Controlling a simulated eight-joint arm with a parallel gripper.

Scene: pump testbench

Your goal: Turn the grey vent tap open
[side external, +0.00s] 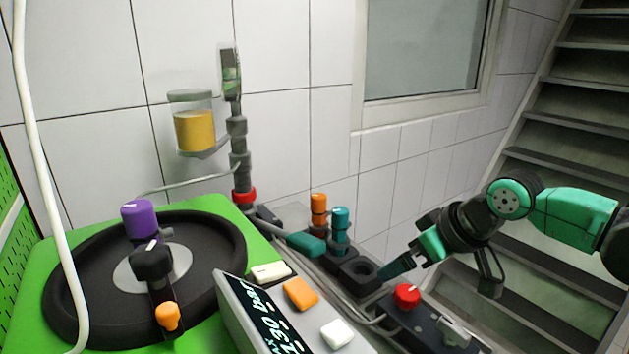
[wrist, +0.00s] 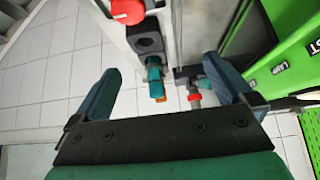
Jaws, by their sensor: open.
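A small light-grey tap (side external: 453,332) sits on the dark rail at the lower right of the side view, just right of the red knob; I take it for the vent tap. How far it is turned is hard to tell. I cannot make it out in the wrist view. My gripper (side external: 403,258) is above and left of the grey tap, over the rail near the black socket block (side external: 358,274), pointing down-left. In the wrist view my gripper (wrist: 165,88) is open, its blue fingers wide apart with nothing held between them.
A red knob (side external: 407,296) stands between the socket block and the grey tap. Teal (side external: 340,230) and orange (side external: 319,208) capped valves stand farther back. The green bench with purple knob (side external: 139,217) and display panel (side external: 262,312) is left. Stairs rise at right.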

